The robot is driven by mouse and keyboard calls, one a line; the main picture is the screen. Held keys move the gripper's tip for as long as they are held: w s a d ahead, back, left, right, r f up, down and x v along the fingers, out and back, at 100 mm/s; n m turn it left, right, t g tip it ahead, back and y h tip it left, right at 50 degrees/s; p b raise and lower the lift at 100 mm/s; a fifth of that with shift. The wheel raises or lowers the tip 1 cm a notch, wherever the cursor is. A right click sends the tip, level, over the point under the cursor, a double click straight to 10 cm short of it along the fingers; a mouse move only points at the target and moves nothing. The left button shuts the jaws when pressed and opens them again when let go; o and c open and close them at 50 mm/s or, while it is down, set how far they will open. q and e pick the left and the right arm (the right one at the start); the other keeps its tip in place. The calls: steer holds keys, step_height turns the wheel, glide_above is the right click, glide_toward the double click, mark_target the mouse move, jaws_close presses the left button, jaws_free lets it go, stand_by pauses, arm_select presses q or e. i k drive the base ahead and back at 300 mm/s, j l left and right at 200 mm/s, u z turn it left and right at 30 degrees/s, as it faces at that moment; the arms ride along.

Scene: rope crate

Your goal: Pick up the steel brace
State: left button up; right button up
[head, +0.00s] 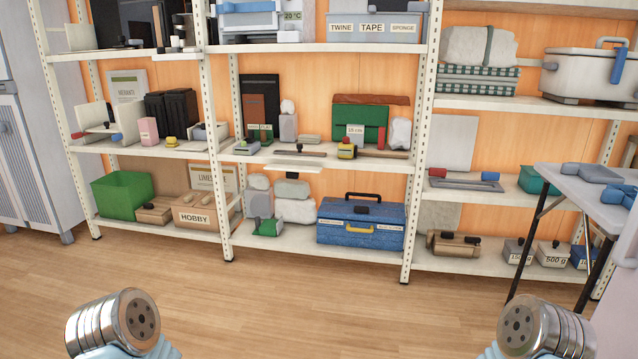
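I cannot make out for certain which thing is the steel brace. A grey bar with a dark middle (299,153) lies on the middle shelf of the centre bay. Round metal parts of my two arms show at the bottom left and bottom right, well in front of the shelves. No gripper fingers show, so neither gripper can be seen.
White shelving (290,251) spans the wall. A blue toolbox (358,233), a green bin (122,194) and a hobby box (197,216) stand on the low shelves. A grey folding table (590,181) with blue tools stands at the right. The wooden floor (300,300) in front is clear.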

mark_target(299, 146)
steer(key=i+l+u, duration=0.2)
steer(key=i, duration=0.6)
steer(key=i+j+z, duration=0.1)
steer(key=i, duration=0.25)
steer(key=i+j+z, duration=0.1)
steer(key=i, duration=0.3)
steer(key=j, duration=0.1)
